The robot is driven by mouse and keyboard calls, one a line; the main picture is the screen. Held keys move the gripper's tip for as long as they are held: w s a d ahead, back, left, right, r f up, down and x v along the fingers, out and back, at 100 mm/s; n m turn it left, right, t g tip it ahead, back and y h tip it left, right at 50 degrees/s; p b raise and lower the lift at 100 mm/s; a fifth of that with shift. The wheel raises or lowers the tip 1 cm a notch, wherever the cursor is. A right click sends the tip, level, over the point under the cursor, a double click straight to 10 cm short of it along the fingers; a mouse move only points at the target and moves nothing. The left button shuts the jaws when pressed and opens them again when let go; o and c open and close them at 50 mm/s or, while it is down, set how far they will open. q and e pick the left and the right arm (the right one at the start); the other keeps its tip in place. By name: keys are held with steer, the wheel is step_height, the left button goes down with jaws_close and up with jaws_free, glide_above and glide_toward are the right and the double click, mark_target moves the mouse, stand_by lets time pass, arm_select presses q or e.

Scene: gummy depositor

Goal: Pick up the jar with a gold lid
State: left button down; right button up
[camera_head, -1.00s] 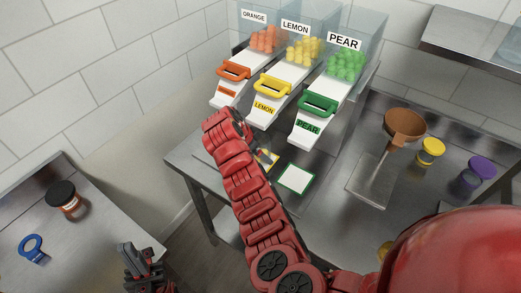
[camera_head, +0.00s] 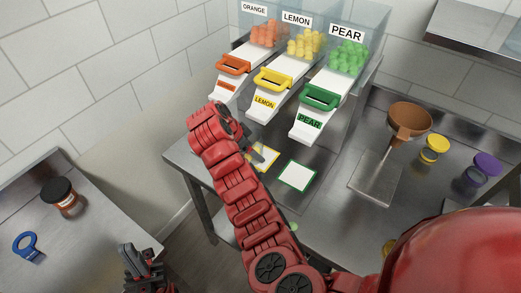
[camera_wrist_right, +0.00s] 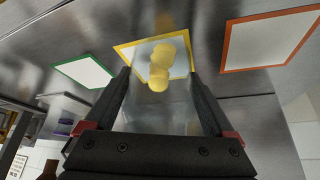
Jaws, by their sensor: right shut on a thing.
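A gold lid (camera_head: 389,246) shows at the right, low in the head view, mostly hidden behind my red body. Whether a jar is under it cannot be seen. My right gripper (camera_wrist_right: 155,105) is shut on a clear container (camera_wrist_right: 155,118) with yellow gummies (camera_wrist_right: 160,65) showing at its far end. The yellow-bordered card (camera_wrist_right: 125,50) is beyond it. In the head view my right arm reaches toward the dispensers, and its dark gripper (camera_head: 262,154) is partly hidden by the arm. My left gripper (camera_head: 140,254) is low at the left; its opening is unclear.
Orange (camera_head: 233,66), lemon (camera_head: 273,81) and pear (camera_head: 320,97) dispensers stand at the back. A white green-bordered card (camera_head: 297,175) lies in front. A brown funnel (camera_head: 409,120), yellow-lidded jar (camera_head: 434,149) and purple-lidded jar (camera_head: 485,165) stand right.

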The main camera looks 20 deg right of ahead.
steer(key=s+a, duration=0.1)
steer(key=a, duration=0.3)
steer(key=s+a+b, duration=0.1)
steer(key=a, duration=0.4)
steer(key=s+a+b, duration=0.1)
steer(key=s+a, duration=0.1)
steer(key=a, duration=0.3)
steer(key=shift+a, duration=0.1)
steer(key=o, duration=0.7)
jaws_close()
